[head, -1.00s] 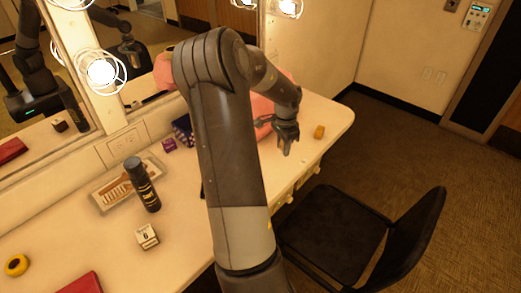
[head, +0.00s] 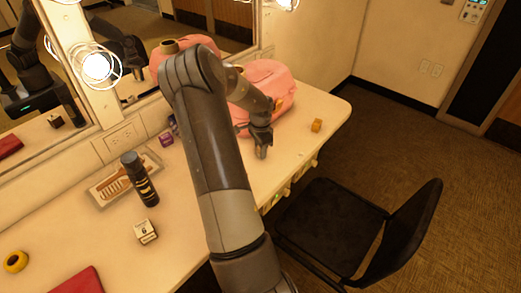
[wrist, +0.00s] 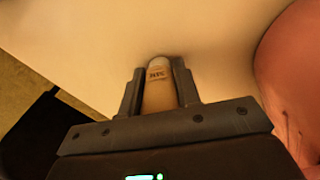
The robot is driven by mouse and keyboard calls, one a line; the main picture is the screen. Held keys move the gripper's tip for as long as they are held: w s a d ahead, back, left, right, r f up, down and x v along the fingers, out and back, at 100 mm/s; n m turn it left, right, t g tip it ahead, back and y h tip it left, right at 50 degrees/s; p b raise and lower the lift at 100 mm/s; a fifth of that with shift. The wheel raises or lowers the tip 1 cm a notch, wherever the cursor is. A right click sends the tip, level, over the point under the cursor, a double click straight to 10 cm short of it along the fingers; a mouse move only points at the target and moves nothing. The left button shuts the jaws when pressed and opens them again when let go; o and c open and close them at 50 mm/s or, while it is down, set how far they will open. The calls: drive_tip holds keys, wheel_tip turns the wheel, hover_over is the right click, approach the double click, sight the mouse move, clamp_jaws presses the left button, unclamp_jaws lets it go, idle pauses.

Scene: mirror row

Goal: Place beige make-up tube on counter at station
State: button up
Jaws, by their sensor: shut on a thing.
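The beige make-up tube (wrist: 158,90) is between the two fingers of my gripper (wrist: 160,88) in the wrist view. Its rounded end points away from the palm, and dark print shows on it. My gripper is shut on it. In the head view my gripper (head: 262,150) points down over the right part of the white counter (head: 190,215), in front of the pink bag. The tube is too small to make out there. I cannot tell whether it touches the counter.
A pink bag (head: 268,88) stands close behind my gripper. A black bottle (head: 139,178), a tray (head: 112,187) and a small white box (head: 145,231) are at left. A black chair (head: 335,220) stands in front.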

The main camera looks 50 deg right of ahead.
drive_tip(key=shift+f, duration=0.1)
drive_tip(key=o, duration=1)
drive_tip(key=shift+c, duration=0.2)
wheel_tip(320, 180, up, 12)
drive_tip(key=shift+r, duration=0.15)
drive_tip(key=a+r+n+t, duration=0.1)
drive_tip(key=a+r+n, duration=0.35)
drive_tip(key=a, duration=0.45)
drive_tip(key=a+r+n+t+y, duration=0.1)
drive_tip(key=a+r+n, duration=0.2)
drive_tip(key=a+r, duration=0.45)
drive_tip(key=a+r+n+t, duration=0.1)
drive_tip(key=a+r+n, duration=0.25)
drive_tip(key=a, duration=0.75)
drive_tip(key=s+a+r+n+t+h, duration=0.1)
drive_tip(key=s+a+r+n+t, duration=0.1)
drive_tip(key=s+a+n, duration=0.9)
drive_tip(key=s+a+r, duration=0.1)
drive_tip(key=s+a, duration=0.2)
drive_tip(key=a, duration=0.2)
drive_tip(key=shift+a+r+t, duration=0.25)
drive_tip(key=shift+t, duration=0.05)
